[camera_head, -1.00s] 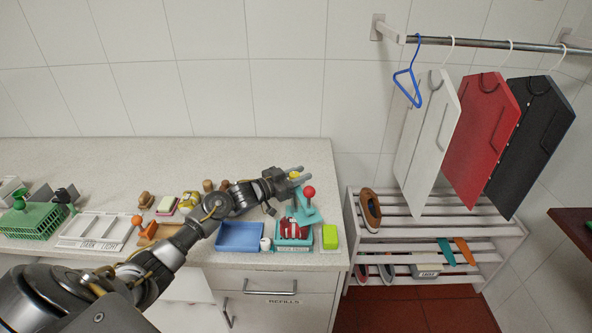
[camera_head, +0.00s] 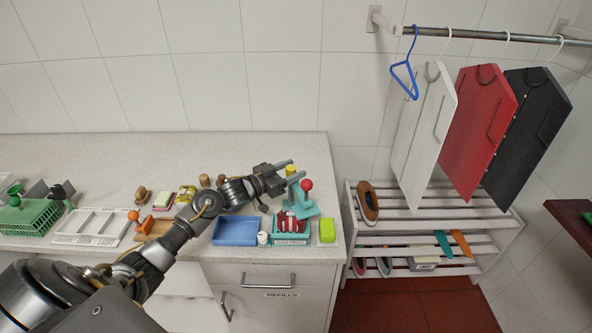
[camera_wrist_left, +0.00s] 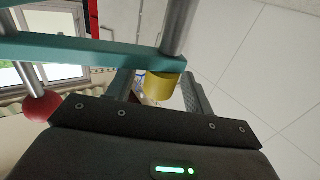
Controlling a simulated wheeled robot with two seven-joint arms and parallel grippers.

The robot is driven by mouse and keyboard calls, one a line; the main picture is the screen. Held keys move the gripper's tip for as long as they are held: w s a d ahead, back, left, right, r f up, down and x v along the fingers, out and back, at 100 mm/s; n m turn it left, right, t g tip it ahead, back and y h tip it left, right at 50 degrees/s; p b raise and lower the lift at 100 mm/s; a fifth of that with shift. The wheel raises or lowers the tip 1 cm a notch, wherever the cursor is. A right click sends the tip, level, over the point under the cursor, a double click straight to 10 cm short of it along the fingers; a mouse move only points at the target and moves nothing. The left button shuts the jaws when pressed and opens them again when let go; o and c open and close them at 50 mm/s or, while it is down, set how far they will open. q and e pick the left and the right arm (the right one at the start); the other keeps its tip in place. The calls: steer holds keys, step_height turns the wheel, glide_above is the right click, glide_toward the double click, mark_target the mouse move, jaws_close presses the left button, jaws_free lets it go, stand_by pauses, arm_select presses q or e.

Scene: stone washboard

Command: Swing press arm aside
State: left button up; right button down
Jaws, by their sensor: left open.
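The press is a teal stand (camera_head: 306,209) at the right end of the counter. It has a red ball knob (camera_head: 306,186), and a yellow knob (camera_head: 291,169) shows behind it. In the left wrist view a teal bar (camera_wrist_left: 75,50) crosses the picture, with the yellow knob (camera_wrist_left: 164,88) by its right end and the red ball (camera_wrist_left: 42,108) at lower left. My left gripper (camera_head: 297,168) is open, with its fingers on either side of the yellow knob. I cannot tell whether they touch it. My right gripper is not in view.
A teal tray with red items (camera_head: 291,226), a blue tray (camera_head: 236,232), a white jar (camera_head: 263,238) and a lime-green block (camera_head: 327,230) stand near the counter's front edge. A shoe rack (camera_head: 420,224) stands to the right.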

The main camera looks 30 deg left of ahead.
arm_select(q)
steer(key=b+v, duration=0.2)
steer(key=v, duration=0.7)
steer(key=shift+f, duration=0.1)
steer(key=shift+c, duration=1)
steer(key=shift+s+a+f, duration=0.1)
steer(key=shift+s+a, duration=0.05)
steer(key=shift+a, duration=0.15)
steer(key=shift+c, duration=1.3)
steer(key=s+f+m+g, duration=0.1)
steer(key=m, duration=0.1)
steer(key=s+f+m+g+b, duration=0.1)
steer(key=s+m+g, duration=0.1)
steer(key=shift+s+a+f+g, duration=0.2)
steer(key=shift+a+f+g, duration=0.1)
steer(key=shift+a, duration=0.1)
jaws_close()
steer(key=s+r+m, duration=0.2)
steer(key=s+m, duration=0.1)
steer(key=m, duration=0.5)
steer(key=s+r+m+g+h, duration=0.1)
steer(key=s+m, duration=0.3)
steer(key=m, duration=0.4)
steer(key=shift+s+d+r+m+b, duration=0.15)
steer(key=shift+d+r+m+b, duration=0.15)
steer(key=shift+r+b, duration=0.1)
